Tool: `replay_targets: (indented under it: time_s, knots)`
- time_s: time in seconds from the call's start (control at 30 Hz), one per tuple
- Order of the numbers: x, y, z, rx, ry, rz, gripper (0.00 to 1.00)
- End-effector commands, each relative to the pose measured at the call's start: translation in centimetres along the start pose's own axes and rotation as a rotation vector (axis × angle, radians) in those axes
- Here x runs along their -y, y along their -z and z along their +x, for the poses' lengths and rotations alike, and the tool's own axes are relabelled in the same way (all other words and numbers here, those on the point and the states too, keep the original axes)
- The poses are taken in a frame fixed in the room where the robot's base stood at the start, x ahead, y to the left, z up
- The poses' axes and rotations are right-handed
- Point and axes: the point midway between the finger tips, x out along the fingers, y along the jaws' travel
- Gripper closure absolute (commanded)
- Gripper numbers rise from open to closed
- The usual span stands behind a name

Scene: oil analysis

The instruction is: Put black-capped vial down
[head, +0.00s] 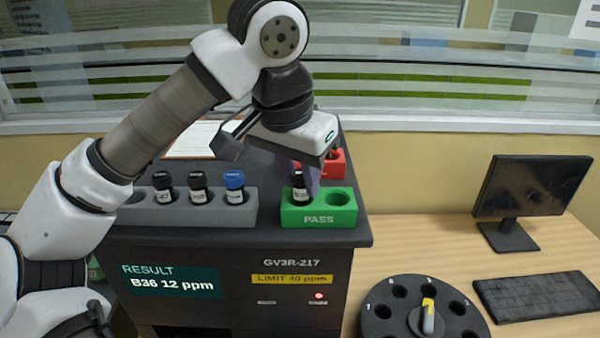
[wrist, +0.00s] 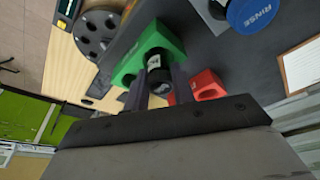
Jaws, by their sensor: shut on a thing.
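The black-capped vial (head: 299,189) is upright at the left hole of the green PASS block (head: 319,217); its lower end is hidden, seemingly in the hole. My gripper (head: 308,178) comes down from above and is shut on this vial. In the wrist view the vial (wrist: 158,64) shows between the two fingers (wrist: 160,85), over the green block (wrist: 172,36). The right hole of the green block is empty.
A grey rack (head: 241,213) at left holds two black-capped vials and a blue-capped one. A red block (head: 335,163) stands behind the green one. The analyser (head: 225,265) reads B36 12 ppm, limit 40 ppm. A numbered carousel (head: 385,318), monitor (head: 533,187) and keyboard (head: 538,296) are at right.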

Motion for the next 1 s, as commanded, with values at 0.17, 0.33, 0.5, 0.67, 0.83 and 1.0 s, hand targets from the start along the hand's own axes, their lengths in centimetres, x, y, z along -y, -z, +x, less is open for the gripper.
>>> replay_targets:
  time_s: [0.17, 0.33, 0.5, 0.67, 0.83, 1.0]
  knots:
    - [0.0, -0.1, 0.4, 0.000, 0.000, 0.001, 0.74]
    - [0.0, -0.1, 0.3, 0.000, 0.000, 0.001, 0.53]
    - [0.0, -0.1, 0.3, 0.000, 0.000, 0.001, 0.53]
    - [0.0, 0.0, -0.1, 0.000, 0.001, 0.001, 0.53]
    - [0.0, 0.1, -2.2, -0.002, 0.003, 0.000, 0.53]
    - [0.0, 0.1, -6.1, -0.003, 0.004, -0.002, 0.53]
